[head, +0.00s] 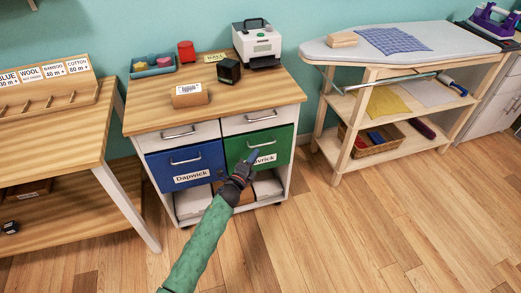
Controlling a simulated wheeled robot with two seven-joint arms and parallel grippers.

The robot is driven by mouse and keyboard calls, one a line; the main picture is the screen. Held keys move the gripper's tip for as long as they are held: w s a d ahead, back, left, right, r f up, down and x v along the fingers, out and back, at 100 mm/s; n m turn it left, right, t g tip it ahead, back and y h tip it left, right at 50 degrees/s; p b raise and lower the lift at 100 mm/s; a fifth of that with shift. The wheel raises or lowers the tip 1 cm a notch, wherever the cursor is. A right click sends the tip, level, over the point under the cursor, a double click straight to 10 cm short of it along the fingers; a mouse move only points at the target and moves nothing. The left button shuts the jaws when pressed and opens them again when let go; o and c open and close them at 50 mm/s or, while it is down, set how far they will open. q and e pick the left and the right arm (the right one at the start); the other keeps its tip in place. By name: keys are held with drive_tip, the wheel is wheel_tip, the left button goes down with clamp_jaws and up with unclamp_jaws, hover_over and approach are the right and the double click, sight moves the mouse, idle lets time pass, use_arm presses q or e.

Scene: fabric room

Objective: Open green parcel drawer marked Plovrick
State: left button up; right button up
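The green drawer (282,142) is the right one of two coloured drawers in the wood-topped cabinet, and it looks shut. Its bar handle (263,143) runs across the upper front. Below the handle is a white label (266,159) reading "...ovrick", its left end hidden by my gripper. My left gripper (250,158) is in front of the lower left part of the green drawer, below the handle, with its fingers pointing up towards it. I see nothing held, and the finger gap is too small to read. My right gripper is not in view.
A blue drawer (166,169) labelled Dapwick is to the left. A table (40,125) stands left, an ironing-board shelf (345,105) right. Floor in front is clear.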

use_arm(q)
drive_tip(key=x, duration=0.6)
drive_tip(key=shift+w+d, duration=0.1)
drive_tip(key=shift+w, duration=0.25)
clamp_jaws()
